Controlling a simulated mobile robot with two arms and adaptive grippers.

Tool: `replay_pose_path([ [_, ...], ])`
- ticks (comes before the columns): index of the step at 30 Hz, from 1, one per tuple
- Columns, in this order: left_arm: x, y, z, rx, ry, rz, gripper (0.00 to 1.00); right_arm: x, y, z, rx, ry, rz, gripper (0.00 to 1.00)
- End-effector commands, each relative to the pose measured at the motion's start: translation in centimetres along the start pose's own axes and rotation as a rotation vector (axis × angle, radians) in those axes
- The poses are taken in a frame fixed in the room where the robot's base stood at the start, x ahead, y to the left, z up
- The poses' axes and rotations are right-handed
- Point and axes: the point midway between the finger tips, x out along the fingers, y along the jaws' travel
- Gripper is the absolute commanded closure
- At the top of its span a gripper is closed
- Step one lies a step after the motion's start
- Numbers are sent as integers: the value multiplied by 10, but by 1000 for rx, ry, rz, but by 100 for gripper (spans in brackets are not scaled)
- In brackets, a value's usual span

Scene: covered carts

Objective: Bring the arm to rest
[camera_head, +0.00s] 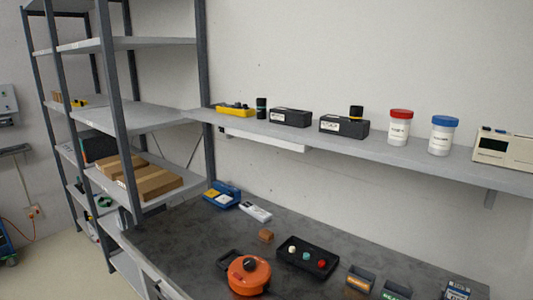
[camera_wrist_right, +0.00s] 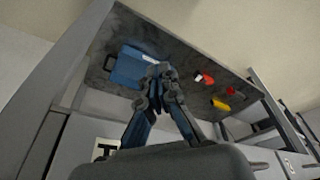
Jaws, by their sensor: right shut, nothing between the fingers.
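My right gripper (camera_wrist_right: 160,72) shows in the right wrist view, its dark fingers drawn together at the tips with nothing between them. In that view the tips lie in front of a dark grey surface, overlapping a blue box-like thing (camera_wrist_right: 127,66). I cannot tell how far the tips are from either. My left gripper is in neither view, and no arm shows in the head view.
In the head view a dark worktop (camera_head: 190,240) carries an orange round case (camera_head: 249,277), a black tray (camera_head: 290,262) and small bins (camera_head: 360,279). A wall shelf (camera_head: 420,160) and a grey rack (camera_head: 110,100) stand behind. In the wrist view red (camera_wrist_right: 206,79) and yellow (camera_wrist_right: 220,104) things lie to the right.

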Motion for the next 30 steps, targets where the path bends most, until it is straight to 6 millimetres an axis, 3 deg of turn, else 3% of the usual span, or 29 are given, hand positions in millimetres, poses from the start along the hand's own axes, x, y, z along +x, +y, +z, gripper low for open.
replay_pose_path([
  [1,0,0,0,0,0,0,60,24,-1,12,-2,-18,-2,100],
  [6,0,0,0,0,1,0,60,93,-5,55,-8,-52,-6,100],
  [11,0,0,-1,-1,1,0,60,146,-7,107,-16,-84,-10,100],
  [15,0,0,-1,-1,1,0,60,179,-9,160,-23,-112,-13,100],
  [22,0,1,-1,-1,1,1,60,203,-9,232,-31,-143,-15,100],
  [25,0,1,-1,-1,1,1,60,205,-9,248,-34,-150,-16,100],
  [30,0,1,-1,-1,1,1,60,206,-9,256,-35,-152,-16,100],
])
